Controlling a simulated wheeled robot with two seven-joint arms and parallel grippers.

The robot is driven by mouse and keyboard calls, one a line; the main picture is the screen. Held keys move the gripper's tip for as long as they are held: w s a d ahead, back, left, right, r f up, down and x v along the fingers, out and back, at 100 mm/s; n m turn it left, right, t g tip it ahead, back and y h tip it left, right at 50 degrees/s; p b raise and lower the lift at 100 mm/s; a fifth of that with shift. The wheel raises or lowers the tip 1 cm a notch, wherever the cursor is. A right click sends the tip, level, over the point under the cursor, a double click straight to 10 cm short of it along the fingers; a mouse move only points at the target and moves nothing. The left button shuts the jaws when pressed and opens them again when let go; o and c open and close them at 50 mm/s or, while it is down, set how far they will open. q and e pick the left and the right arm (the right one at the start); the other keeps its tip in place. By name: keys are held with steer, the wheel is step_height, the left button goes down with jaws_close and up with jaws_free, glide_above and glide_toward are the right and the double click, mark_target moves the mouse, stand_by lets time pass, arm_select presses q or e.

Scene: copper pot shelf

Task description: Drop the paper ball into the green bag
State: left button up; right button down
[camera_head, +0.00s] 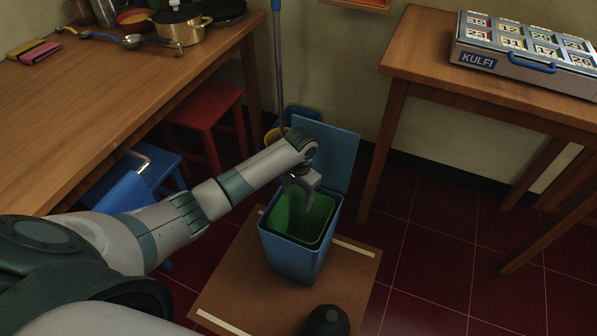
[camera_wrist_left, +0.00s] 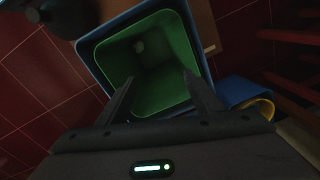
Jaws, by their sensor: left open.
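A green bag (camera_head: 309,212) lines an open blue bin (camera_head: 290,258), whose lid (camera_head: 328,150) stands up behind it. My left gripper (camera_head: 304,184) is above the bin's mouth at its back left. In the left wrist view, its two fingers (camera_wrist_left: 158,80) are apart with nothing between them, pointing into the green bag (camera_wrist_left: 160,92). My right gripper is not in view.
The bin stands on a brown mat (camera_head: 228,290) with a dark round object (camera_head: 327,320) at its front. A wooden table (camera_head: 90,105) is left, another table (camera_head: 430,50) with a KULFI box (camera_head: 520,62) right. Red stool (camera_head: 205,108) and blue stool (camera_head: 150,170) stand near my arm.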

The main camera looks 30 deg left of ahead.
arm_select(q)
step_height(320, 180, up, 11)
steer(key=p, duration=0.2)
steer(key=shift+d+r, duration=0.2)
steer(key=shift+d, duration=0.1)
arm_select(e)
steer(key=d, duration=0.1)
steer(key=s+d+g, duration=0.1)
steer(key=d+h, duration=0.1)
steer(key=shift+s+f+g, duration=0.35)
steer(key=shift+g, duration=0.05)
arm_select(q)
steer(key=shift+s, duration=0.15)
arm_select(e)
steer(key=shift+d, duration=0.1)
